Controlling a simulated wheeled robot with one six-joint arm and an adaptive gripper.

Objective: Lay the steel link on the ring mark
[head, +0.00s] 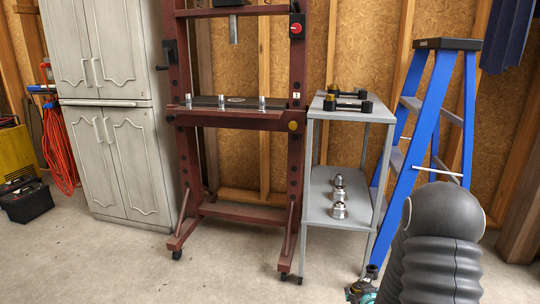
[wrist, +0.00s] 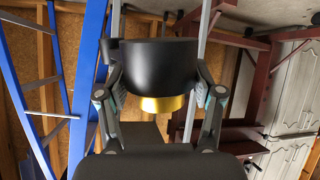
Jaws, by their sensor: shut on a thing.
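In the wrist view my gripper (wrist: 160,82) is shut, with one finger on each side of a thick black round piece with a gold collar, which I take to be the steel link (wrist: 152,62). The rest of it is hidden or hard to make out.
The dark red press (head: 187,160) stands mid-view, several metal pins on its bed. A blue ladder (head: 402,140) stands right. Floor in front is clear.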

